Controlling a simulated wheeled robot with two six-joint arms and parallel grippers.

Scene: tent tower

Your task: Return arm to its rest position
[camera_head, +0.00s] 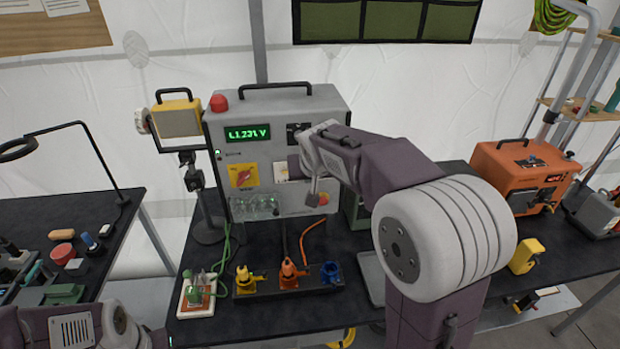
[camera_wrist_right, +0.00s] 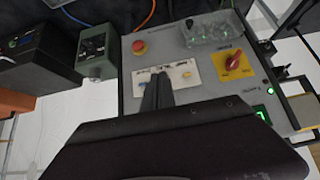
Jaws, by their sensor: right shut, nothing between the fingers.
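My right arm reaches in from the right in the head view. Its gripper (camera_head: 314,190) is in front of the grey panel box (camera_head: 262,155), near the box's right side. In the right wrist view the two dark fingers of the right gripper (camera_wrist_right: 157,88) are together with nothing between them, over the pale label plate (camera_wrist_right: 180,75). I cannot tell whether they touch the panel. Part of my left arm shows at the bottom left of the head view. Its gripper does not show there.
A dark bench (camera_head: 210,331) carries a block with yellow, orange and blue connectors (camera_head: 290,283) and a small board with a green part (camera_head: 197,297). An orange case (camera_head: 520,170) stands at the right. A yellow lamp (camera_head: 178,118) stands left of the box.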

